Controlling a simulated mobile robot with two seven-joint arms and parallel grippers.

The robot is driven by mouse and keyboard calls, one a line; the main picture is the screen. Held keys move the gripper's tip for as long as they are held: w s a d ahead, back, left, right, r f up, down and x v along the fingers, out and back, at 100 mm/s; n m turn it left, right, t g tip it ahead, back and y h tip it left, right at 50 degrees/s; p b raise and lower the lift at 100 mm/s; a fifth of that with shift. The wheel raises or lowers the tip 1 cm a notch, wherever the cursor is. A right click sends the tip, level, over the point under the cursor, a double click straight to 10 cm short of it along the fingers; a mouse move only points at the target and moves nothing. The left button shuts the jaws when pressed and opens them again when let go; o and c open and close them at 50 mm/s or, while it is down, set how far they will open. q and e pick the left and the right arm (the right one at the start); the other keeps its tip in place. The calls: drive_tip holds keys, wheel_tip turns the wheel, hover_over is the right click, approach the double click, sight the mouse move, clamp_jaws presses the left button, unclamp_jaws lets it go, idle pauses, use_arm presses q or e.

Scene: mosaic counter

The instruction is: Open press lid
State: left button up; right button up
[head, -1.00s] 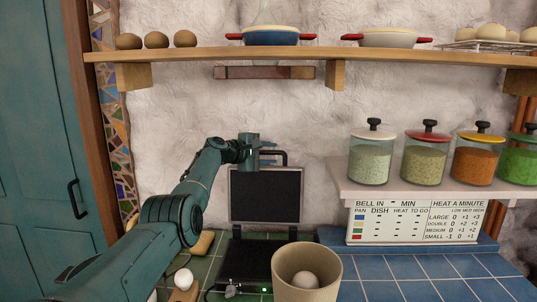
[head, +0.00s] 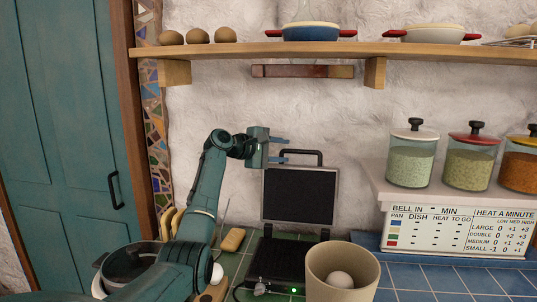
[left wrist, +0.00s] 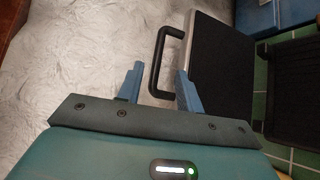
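The press stands on the green tiles with its lid (head: 300,194) raised upright and its black lower plate (head: 277,261) exposed. The lid's black handle (head: 302,153) is at the top edge. My left gripper (head: 283,148) is beside the handle, on its left, with its two blue fingers apart. In the left wrist view the fingers (left wrist: 160,84) are spread, and the handle (left wrist: 158,62) shows beyond and between them, with no visible grip. The lid (left wrist: 222,62) is to the right there. My right gripper is not in view.
A beige bin (head: 342,274) with a round pale object stands at the press's front right. A pot (head: 132,266) is at the lower left. A shelf (head: 350,48) with dishes runs above, with a dark bar (head: 302,71) below it. Jars (head: 410,160) stand at right.

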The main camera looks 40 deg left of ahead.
use_arm(q)
drive_tip(key=shift+b+v, duration=0.4)
drive_tip(key=shift+v, duration=1.65)
